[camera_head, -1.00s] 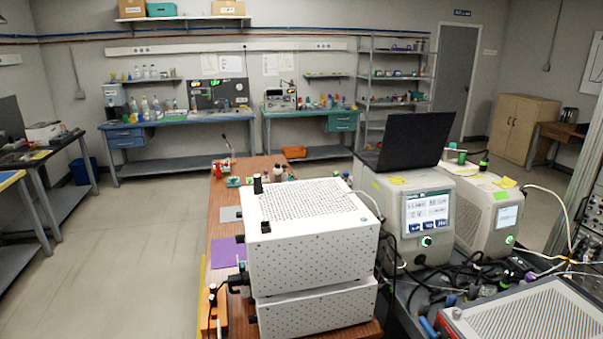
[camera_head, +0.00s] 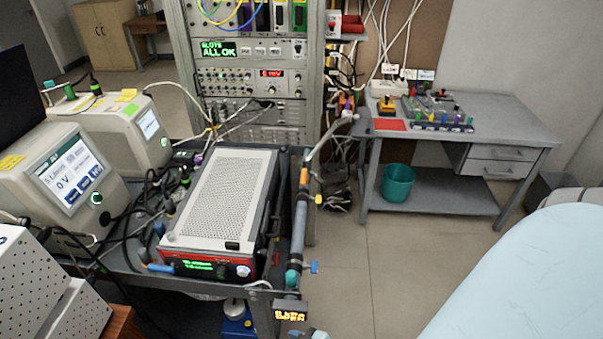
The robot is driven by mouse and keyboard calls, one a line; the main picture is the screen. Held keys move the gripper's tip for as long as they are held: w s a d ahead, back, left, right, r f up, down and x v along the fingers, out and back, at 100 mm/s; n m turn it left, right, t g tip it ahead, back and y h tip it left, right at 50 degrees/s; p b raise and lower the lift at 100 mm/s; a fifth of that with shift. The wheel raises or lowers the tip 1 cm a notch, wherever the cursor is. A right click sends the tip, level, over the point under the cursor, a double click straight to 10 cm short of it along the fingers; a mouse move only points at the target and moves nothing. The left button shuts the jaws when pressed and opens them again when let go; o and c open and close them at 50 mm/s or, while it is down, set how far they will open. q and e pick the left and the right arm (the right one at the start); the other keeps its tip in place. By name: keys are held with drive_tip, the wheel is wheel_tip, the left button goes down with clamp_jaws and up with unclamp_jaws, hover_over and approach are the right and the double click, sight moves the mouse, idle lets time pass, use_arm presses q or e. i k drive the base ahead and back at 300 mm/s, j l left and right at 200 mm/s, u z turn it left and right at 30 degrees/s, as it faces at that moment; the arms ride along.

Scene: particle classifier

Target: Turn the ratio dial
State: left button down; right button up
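I cannot tell for sure which control is the ratio dial. A box instrument (camera_head: 222,196) with a perforated grey top and red front edges sits on the cart. Its front shows a green display and a round light-coloured knob (camera_head: 243,271) at the right, seen steeply from above. Two white box units stand at the left: one with a lit screen (camera_head: 70,180) and a green-ringed knob (camera_head: 97,198), the other (camera_head: 125,125) behind it. A rack (camera_head: 245,75) with green and red displays and small knobs stands behind the cart. Neither gripper is in view.
A pipe (camera_head: 299,225) with valves runs along the cart's right edge. Cables lie between the boxes. A grey desk (camera_head: 490,120) with a teal bin (camera_head: 398,182) stands at the right. A large pale-blue surface (camera_head: 530,275) fills the lower right. The floor between is clear.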

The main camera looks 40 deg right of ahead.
sight(262, 254)
drive_tip(key=i+j+z, duration=0.15)
drive_tip(key=z, duration=0.25)
drive_tip(key=i+j+z, duration=0.2)
drive_tip(key=z, duration=0.15)
drive_tip(key=i+j+z, duration=0.15)
drive_tip(key=j+z, duration=0.25)
drive_tip(key=i+j+z, duration=0.1)
drive_tip(key=z, duration=0.3)
